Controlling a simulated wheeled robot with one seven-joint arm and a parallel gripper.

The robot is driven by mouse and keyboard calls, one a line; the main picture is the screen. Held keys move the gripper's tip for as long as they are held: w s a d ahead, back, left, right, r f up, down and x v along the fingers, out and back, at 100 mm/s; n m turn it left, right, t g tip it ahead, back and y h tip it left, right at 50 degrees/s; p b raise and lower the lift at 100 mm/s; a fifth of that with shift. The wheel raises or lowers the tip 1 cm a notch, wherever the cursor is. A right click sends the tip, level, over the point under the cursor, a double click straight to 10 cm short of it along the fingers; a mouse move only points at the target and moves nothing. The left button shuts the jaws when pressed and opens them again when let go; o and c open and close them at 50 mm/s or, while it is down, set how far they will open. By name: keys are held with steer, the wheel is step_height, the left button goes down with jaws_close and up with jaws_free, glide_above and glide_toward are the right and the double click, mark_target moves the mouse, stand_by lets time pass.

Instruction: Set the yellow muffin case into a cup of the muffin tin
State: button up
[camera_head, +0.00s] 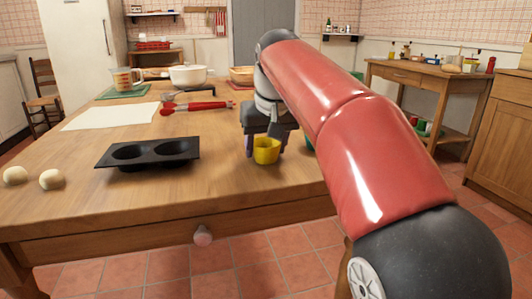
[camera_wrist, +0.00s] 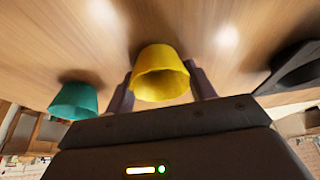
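The yellow muffin case (camera_head: 266,152) is between the two fingers of my gripper (camera_head: 265,143), mouth up, near the front of the table. In the wrist view the yellow case (camera_wrist: 160,78) fills the space between the fingers, with no clear gap on either side. I cannot tell whether its base touches the table. The black muffin tin (camera_head: 149,164) lies to the left of my gripper with two empty cups showing. A dark edge of the tin (camera_wrist: 290,68) shows at the right of the wrist view.
A teal case (camera_wrist: 73,100) stands beside my gripper, mostly hidden behind my arm in the head view. Two dough balls (camera_head: 51,179) lie left of the tin. Red-handled utensils (camera_head: 195,107), white paper (camera_head: 112,116) and a white bowl (camera_head: 188,76) lie farther back. The wood between tin and gripper is clear.

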steer(key=shift+c, duration=1.3)
